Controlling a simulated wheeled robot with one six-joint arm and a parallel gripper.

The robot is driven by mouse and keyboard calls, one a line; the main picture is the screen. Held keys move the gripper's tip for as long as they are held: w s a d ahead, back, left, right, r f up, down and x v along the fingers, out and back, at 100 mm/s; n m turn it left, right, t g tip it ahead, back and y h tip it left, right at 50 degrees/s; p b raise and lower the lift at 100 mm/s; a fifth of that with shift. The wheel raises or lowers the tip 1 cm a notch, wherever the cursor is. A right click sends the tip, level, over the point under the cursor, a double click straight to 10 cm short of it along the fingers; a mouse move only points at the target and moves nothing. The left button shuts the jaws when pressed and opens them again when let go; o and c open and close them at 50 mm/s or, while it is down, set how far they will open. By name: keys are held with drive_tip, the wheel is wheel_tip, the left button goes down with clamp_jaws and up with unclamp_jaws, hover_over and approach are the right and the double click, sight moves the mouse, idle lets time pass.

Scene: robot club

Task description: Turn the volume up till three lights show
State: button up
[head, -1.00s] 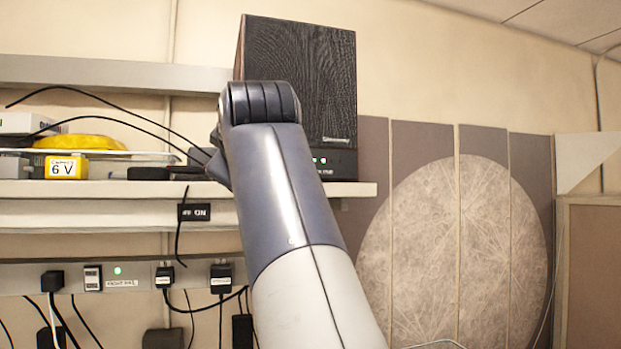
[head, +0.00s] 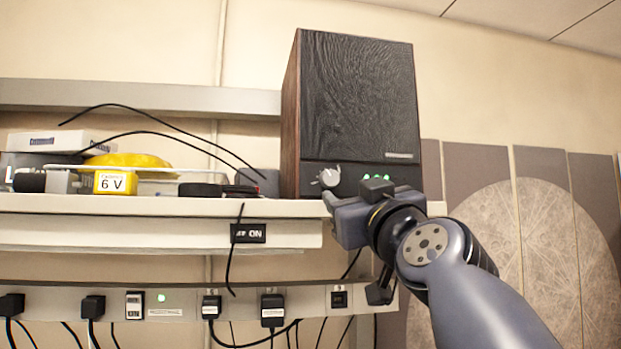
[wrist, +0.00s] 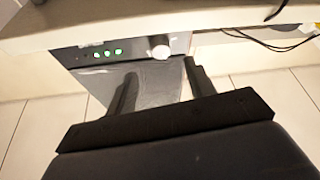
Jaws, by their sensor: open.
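The speaker (head: 356,100) stands on the shelf, dark-fronted with wood sides. Its silver volume knob (head: 329,177) is at the lower left of the front, with a pointer mark. To its right three green lights (head: 376,178) are lit. My gripper (head: 333,203) is just in front of and below the knob. In the wrist view my gripper (wrist: 160,78) is open and empty, with the knob beyond its fingertips and apparently clear of them.
The shelf (head: 150,207) carries a yellow 6 V battery (head: 115,182), a yellow item (head: 128,160), a white box (head: 50,141) and black cables to the left. A power strip (head: 180,302) with several plugs runs below. Round-patterned panels (head: 520,230) hang at the right.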

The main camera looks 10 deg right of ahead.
sight(332, 181)
drive_tip(key=p+x, duration=0.3)
drive_tip(key=x, duration=0.5)
drive_tip(key=shift+c, duration=0.5)
drive_tip(key=c, duration=0.9)
drive_tip(key=shift+o, duration=0.2)
drive_tip(key=shift+r+m+p, duration=0.1)
drive_tip(key=shift+m+p, duration=0.2)
drive_tip(key=shift+p, duration=0.25)
drive_tip(key=shift+a, duration=0.1)
drive_tip(key=shift+m+h+p, duration=0.3)
drive_tip(key=shift+m+h, duration=0.1)
drive_tip(key=shift+m, duration=0.2)
drive_tip(key=o, duration=1)
drive_tip(key=shift+c, duration=0.2)
